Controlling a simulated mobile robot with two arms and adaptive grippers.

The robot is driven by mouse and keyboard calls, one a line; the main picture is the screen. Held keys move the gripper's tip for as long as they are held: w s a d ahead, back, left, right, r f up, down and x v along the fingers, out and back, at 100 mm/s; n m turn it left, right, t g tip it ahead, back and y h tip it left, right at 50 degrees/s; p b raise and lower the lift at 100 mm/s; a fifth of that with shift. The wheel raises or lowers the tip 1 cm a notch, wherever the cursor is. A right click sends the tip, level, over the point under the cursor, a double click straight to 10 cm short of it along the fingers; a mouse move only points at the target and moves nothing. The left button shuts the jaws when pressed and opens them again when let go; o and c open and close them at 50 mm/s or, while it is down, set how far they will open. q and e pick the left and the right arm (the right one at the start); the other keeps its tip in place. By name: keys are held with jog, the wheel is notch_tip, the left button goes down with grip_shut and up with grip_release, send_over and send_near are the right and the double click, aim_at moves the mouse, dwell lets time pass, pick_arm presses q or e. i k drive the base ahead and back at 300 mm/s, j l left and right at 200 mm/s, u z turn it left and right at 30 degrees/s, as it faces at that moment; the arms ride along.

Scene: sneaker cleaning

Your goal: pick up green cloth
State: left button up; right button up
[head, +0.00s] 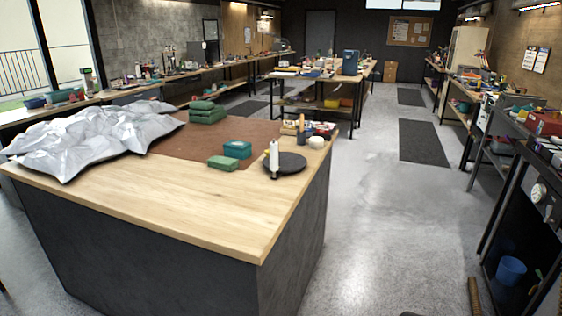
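A stack of folded green cloths (207,112) lies at the back of the wooden-topped counter (190,211), on the brown mat (185,148). A single flat green piece, perhaps a folded cloth or sponge (222,162), lies nearer the front edge of the mat. A teal box (237,149) stands just behind and to the right of it. Neither of my grippers is in the head view.
Crumpled silver sheeting (90,135) covers the counter's left side. A dark round plate (285,163), a white bottle (274,158) and small items stand at the right. The counter's front strip is bare. Open floor (385,215) lies to the right, before shelving.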

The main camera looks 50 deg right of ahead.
aim_at(219, 163)
jog(key=z, duration=1.25)
jog(key=u, duration=0.3)
jog(key=i+l+u, duration=0.25)
jog(key=l+u, duration=0.25)
jog(key=l, duration=0.2)
jog(key=i+l+u, duration=0.25)
jog(key=l, duration=0.15)
jog(key=k, duration=0.1)
